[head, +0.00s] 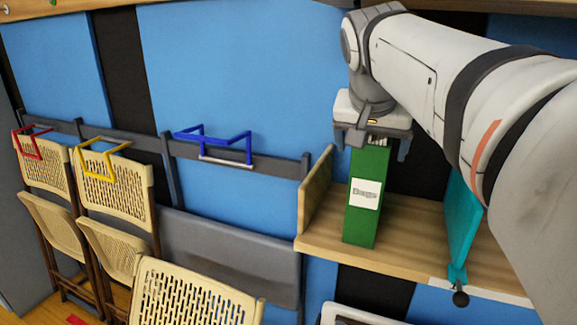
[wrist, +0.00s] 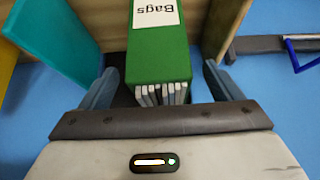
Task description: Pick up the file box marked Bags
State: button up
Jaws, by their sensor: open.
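The file box marked Bags (head: 364,215) is green with a white label and stands upright on a wooden shelf in the head view. In the wrist view the green box (wrist: 158,62) lies between my two fingers, with its label at the top and pale papers showing at its open top. My gripper (head: 377,150) is above the box's top end, with its fingers spread to either side. In the wrist view my gripper (wrist: 160,88) is open, with a gap between each finger and the box.
A teal panel (head: 461,225) stands on the shelf (head: 415,230) right of the box, and a wooden end board (head: 316,192) stands to the left. Folding chairs (head: 115,185) and red, yellow and blue (head: 225,143) brackets are along the blue wall at left.

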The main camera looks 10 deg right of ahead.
jog(key=w+d, duration=0.1)
jog(key=w, duration=0.1)
jog(key=w+d+p, duration=0.1)
jog(key=w+d, duration=0.1)
jog(key=w+d+p, duration=0.1)
jog(key=w, duration=0.2)
jog(key=shift+w+d+f, duration=0.1)
jog(key=shift+d, duration=0.25)
jog(key=shift+w+f, duration=0.1)
jog(key=shift+f, duration=0.3)
jog(key=c, duration=1.8)
grip_shut()
